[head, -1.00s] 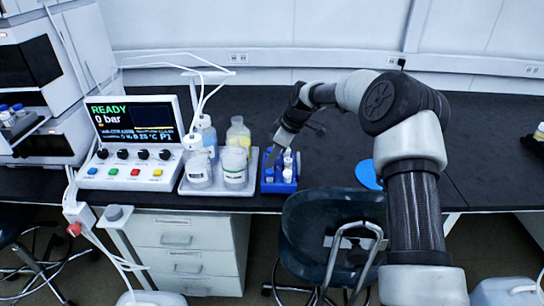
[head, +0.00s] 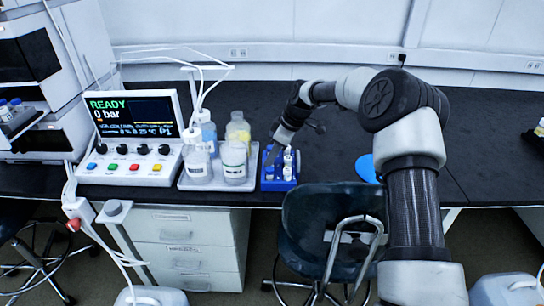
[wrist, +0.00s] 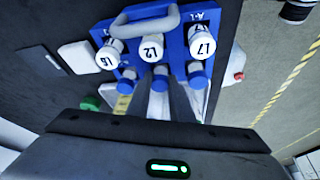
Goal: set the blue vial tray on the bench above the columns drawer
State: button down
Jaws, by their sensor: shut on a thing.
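The blue vial tray (head: 268,184) is at the front of the black bench, just right of the bottle tray. It holds several vials, some white-capped and some blue-capped. In the wrist view the blue tray (wrist: 180,22) shows a grey handle and white caps marked with L numbers. My gripper (head: 271,156) reaches down to the tray's left side and is shut on it. The fingers (wrist: 158,100) show between the vials in the wrist view; the exact contact is hidden. I cannot tell whether the tray rests on the bench or hangs just above it.
A pale tray (head: 215,186) with several bottles stands close on the left. A control box (head: 130,140) reads READY. A white drawer unit (head: 188,250) is below; its labels are unreadable. A chair (head: 325,225) stands in front. Bare bench (head: 220,100) lies behind, with a blue disc (head: 366,168) right.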

jog(key=c, duration=1.5)
grip_release()
jog(key=shift+f, duration=0.1)
